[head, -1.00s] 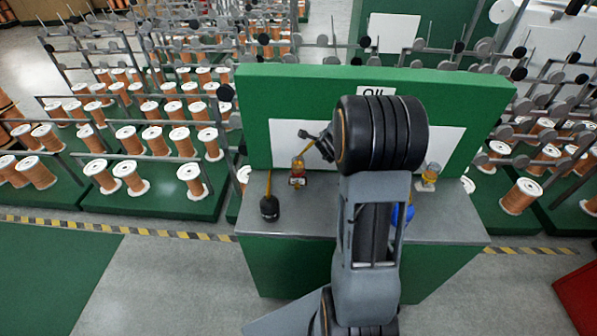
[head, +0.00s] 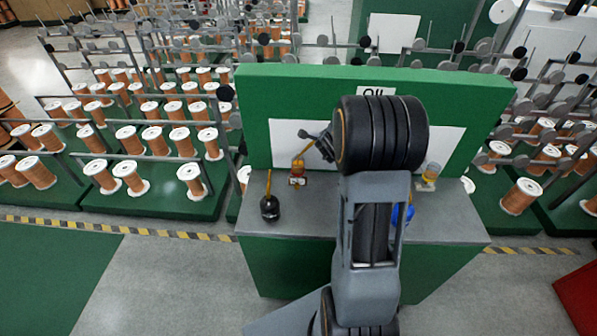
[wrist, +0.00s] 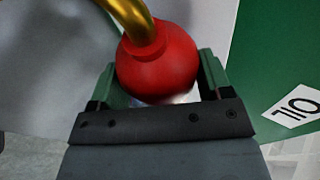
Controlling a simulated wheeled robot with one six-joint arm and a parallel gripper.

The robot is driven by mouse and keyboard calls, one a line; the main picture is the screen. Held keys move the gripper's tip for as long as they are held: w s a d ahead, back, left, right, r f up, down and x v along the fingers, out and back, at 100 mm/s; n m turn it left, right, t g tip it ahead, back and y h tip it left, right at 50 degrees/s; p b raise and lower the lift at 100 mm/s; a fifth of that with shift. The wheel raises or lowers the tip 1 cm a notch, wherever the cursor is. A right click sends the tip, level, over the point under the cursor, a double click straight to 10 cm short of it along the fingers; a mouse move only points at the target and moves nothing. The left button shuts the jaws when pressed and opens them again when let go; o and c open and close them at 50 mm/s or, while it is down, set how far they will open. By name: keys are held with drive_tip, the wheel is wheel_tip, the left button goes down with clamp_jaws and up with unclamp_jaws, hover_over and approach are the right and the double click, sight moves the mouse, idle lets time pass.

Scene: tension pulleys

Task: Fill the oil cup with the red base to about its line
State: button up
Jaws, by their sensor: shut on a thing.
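In the wrist view my gripper (wrist: 160,78) is shut on a red oil can (wrist: 158,62) with a curved brass spout (wrist: 128,14). In the head view my arm hides most of the can.
A black oil can (head: 270,208) with a yellow spout stands at the bench's left. A blue can (head: 405,213) is partly hidden behind my arm. The grey bench top (head: 330,222) is clear in front. A green back panel (head: 290,90) with an OIL label stands behind.

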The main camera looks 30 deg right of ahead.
drive_tip(key=shift+d+f+b, duration=0.2)
drive_tip(key=shift+f+b, duration=0.45)
drive_tip(key=shift+b, duration=0.6)
drive_tip(key=y+b, duration=0.1)
drive_tip(key=b, duration=0.1)
drive_tip(key=f+m+b, duration=0.1)
drive_tip(key=shift+s+d+f+y+b, duration=0.1)
drive_tip(key=shift+d+f+y+b, duration=0.1)
drive_tip(key=shift+f+y+b, duration=0.15)
drive_tip(key=shift+t+b, duration=0.3)
drive_tip(key=shift+b, duration=0.15)
drive_tip(key=shift+d+f+m+y+b, duration=0.15)
drive_tip(key=shift+f+m+y+b, duration=0.3)
drive_tip(key=shift+b, duration=0.55)
drive_tip(key=f+m+t+y+b, duration=0.1)
drive_tip(key=b, duration=0.3)
drive_tip(key=shift+f+y, duration=0.3)
drive_tip(key=shift+f, duration=0.1)
